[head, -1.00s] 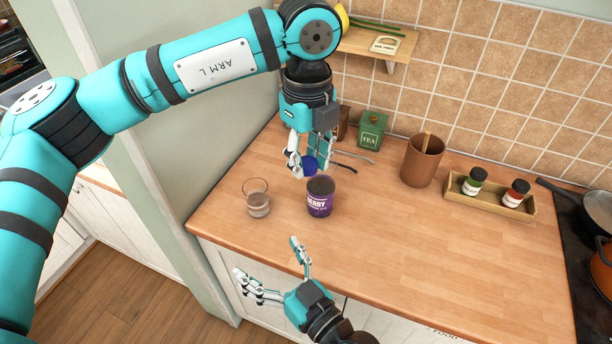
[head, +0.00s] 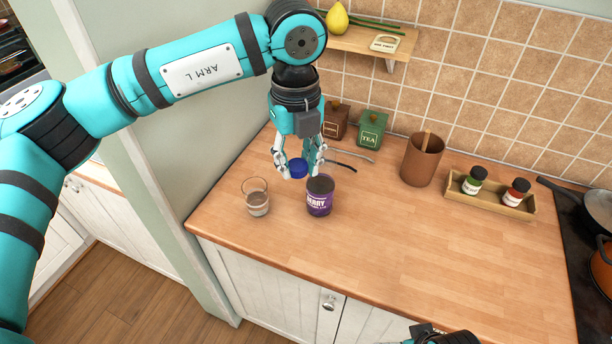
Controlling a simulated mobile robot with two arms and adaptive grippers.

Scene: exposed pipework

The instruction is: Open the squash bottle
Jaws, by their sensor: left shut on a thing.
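The squash bottle (head: 319,199) is a short purple container with a berry label, standing upright on the wooden worktop. Its top looks dark, with no cap on it. My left gripper (head: 299,170) points down just behind and left of the bottle, shut on a blue cap (head: 298,168) between its fingers. The cap is apart from the bottle. Only a sliver of my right gripper (head: 424,332) shows at the bottom edge; its fingers are out of frame.
A glass (head: 256,197) with some clear liquid stands left of the bottle. Behind are a green tea tin (head: 371,130), a brown tin (head: 335,122) and utensils. A brown pot (head: 422,160) and a spice tray (head: 490,205) stand to the right. The front worktop is clear.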

